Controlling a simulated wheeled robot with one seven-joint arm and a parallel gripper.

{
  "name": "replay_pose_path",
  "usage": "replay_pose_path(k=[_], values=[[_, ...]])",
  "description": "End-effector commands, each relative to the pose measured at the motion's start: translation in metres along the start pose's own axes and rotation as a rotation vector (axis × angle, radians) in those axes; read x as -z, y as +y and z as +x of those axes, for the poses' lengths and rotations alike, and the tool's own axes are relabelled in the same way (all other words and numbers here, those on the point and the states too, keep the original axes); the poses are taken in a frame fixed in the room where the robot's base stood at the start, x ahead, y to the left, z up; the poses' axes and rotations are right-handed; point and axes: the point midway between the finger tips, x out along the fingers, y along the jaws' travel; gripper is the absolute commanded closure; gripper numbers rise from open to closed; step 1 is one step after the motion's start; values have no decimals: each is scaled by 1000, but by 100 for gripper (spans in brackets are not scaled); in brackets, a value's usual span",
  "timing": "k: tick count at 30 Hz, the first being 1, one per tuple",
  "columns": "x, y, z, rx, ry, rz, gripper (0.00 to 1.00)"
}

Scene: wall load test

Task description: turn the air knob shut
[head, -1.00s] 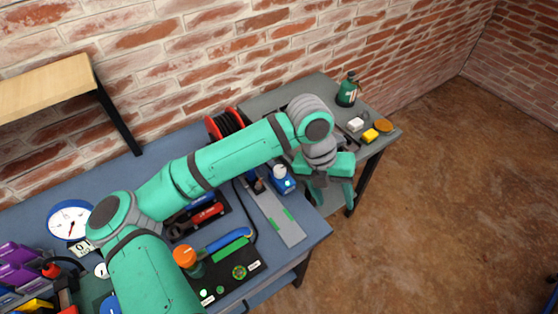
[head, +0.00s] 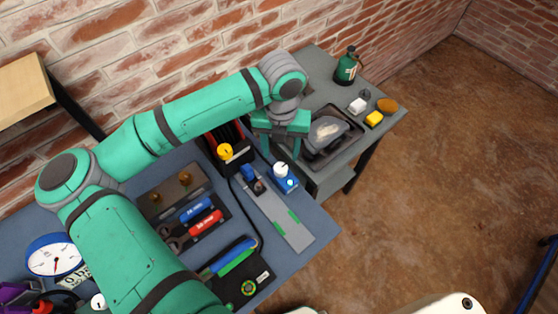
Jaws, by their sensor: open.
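No knob shows a readable air label, so I cannot tell which one is the air knob. A yellow round knob (head: 225,152) sits on a dark unit at the back of the blue bench. A small blue box with a white round top (head: 281,170) stands near the bench's right end. My gripper (head: 280,146) is open and empty, pointing down above the back right of the bench. It is to the right of the yellow knob and just behind the blue box. My arm crosses the bench and hides part of its left side.
A grey side table (head: 335,180) adjoins on the right, with a dark tray (head: 345,147), green bottle (head: 347,67) and yellow block (head: 373,119). Red and blue tools (head: 205,222), a grey plate (head: 285,222) and a gauge (head: 56,256) lie on the bench. The brick wall is behind.

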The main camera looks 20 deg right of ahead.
Motion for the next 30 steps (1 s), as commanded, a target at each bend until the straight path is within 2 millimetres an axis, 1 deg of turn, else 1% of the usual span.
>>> replay_pose_path(k=[1, 6, 12, 15, 18, 26, 27, 29, 30], values=[[0, 0, 10, 2, 2, -1, 49], [1, -1, 41, 2, 3, 1, 49], [0, 0, 68, 2, 0, -1, 49], [1, 1, 76, 2, 1, -3, 49], [0, 2, 80, 1, 0, -3, 49], [0, 1, 82, 0, 0, -2, 49], [0, 1, 82, 0, 0, -2, 51], [0, 1, 82, 0, 0, -2, 66], [0, 1, 82, 0, 0, -2, 75]])
